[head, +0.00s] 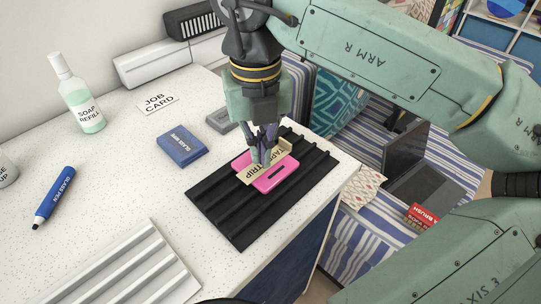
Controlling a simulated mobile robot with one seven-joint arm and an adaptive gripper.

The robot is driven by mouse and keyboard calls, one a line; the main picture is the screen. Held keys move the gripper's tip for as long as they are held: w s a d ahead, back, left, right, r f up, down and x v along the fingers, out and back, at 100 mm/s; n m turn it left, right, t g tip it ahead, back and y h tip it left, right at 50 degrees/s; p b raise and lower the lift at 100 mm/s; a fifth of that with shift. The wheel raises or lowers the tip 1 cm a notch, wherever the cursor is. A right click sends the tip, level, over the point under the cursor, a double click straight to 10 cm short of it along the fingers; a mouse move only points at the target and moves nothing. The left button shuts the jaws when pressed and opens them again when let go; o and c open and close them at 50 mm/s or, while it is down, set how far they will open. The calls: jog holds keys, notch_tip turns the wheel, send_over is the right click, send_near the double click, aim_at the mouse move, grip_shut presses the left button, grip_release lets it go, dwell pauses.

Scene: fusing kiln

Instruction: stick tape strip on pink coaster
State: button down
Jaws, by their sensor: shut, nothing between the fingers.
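The pink coaster (271,183) lies on a black ribbed mat (225,217) near the right edge of the speckled counter. The tan tape strip (249,175) lies across the coaster, its lettering partly hidden by my fingers. I cannot tell whether the strip is stuck flat along its whole length. My gripper (262,161) points down over the strip and coaster, shut and with nothing between its fingers. Its fingertips are at or just above the strip; contact cannot be made out.
A white ribbed tray (128,273) is at the front. The counter ends right of the mat.

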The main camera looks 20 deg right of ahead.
aim_at(261, 167)
jog(key=shift+f+b, duration=0.8)
jog(key=shift+f, duration=0.1)
dwell(0.7)
jog(key=shift+r+p, duration=2.15)
jog(key=shift+r, duration=1.4)
jog(key=shift+s+f, duration=0.1)
